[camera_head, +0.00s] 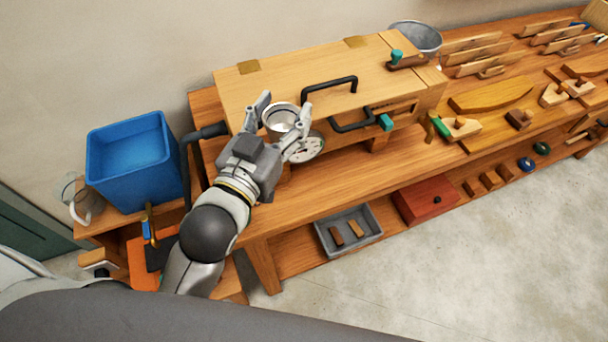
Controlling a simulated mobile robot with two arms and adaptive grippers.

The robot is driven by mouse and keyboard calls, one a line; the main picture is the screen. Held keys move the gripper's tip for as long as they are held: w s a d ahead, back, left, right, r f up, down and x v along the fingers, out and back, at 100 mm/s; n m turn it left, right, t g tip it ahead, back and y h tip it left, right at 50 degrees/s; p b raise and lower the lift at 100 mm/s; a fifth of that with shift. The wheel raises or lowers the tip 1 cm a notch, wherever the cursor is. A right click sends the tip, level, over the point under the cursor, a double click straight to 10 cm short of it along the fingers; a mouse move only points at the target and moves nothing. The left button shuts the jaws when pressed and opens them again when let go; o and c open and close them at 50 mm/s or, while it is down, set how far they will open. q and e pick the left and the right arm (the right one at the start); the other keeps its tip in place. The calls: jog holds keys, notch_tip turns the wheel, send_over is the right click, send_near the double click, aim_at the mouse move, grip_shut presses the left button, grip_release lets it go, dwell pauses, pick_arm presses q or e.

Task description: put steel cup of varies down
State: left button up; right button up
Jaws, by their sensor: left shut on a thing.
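The steel cup (281,120) is a small silvery round cup in the middle left of the head view. My left gripper (283,118) is shut on it, with one finger on each side. The cup is in front of the wooden chest (290,85) and above the bench, close to a round pale dish (307,149) with dark bits on it. I cannot tell whether the cup touches anything below. The gripper hides part of the dish and of the bench. My right gripper is not in view.
A blue bin (131,160) stands left of my arm, with a glass mug (82,198) beside it. Black handles (329,86) stick out from the chest. Bare bench top (345,175) lies right of the dish. A grey tray (348,231) and red box (425,200) sit on the lower shelf.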

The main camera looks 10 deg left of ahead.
pick_arm(q)
notch_tip(320, 180, down, 23)
jog(key=b, duration=0.6)
jog(key=shift+f, duration=2.1)
jog(key=shift+b, duration=0.3)
jog(key=shift+f, duration=0.2)
jog(key=o, duration=1.1)
